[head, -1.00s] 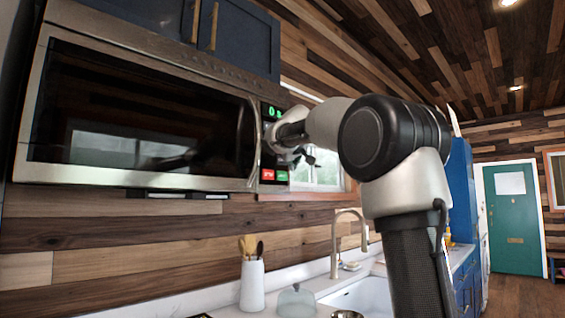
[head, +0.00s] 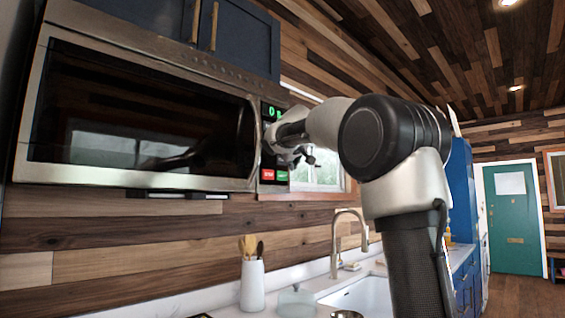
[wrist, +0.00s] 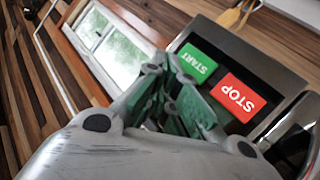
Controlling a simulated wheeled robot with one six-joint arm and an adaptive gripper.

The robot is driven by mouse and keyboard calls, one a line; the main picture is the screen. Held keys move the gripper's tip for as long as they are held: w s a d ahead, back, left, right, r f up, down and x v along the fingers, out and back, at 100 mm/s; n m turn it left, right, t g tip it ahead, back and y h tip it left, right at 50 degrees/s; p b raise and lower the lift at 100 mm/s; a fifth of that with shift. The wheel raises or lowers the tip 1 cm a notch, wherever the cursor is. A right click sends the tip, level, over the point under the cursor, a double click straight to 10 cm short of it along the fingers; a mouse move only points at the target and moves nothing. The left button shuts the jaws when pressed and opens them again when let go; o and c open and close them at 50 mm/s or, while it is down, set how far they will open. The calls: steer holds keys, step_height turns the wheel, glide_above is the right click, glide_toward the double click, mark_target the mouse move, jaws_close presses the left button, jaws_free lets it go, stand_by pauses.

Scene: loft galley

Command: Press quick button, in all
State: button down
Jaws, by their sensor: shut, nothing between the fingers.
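The microwave (head: 140,120) hangs on the wall at the left, its control panel at its right end. The panel has a green-lit display (head: 272,112), a red STOP button (head: 267,175) and a green START button (head: 282,176). In the wrist view STOP (wrist: 238,97) and START (wrist: 197,62) are readable. I can read no button marked quick; the panel between display and lower buttons is mostly behind my gripper (head: 297,157). My gripper is shut and empty, close in front of the panel. In the wrist view its fingers (wrist: 168,75) appear beside START; contact cannot be told.
A window (head: 318,172) is right of the microwave. Blue cabinets (head: 235,35) are above. Below, a counter holds a white utensil crock (head: 252,285) and a sink (head: 360,295) with a tall faucet (head: 337,240). A green door (head: 517,225) stands far right.

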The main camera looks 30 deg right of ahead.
steer(key=shift+w, duration=0.1)
steer(key=shift+w+a, duration=0.15)
steer(key=shift+w, duration=0.15)
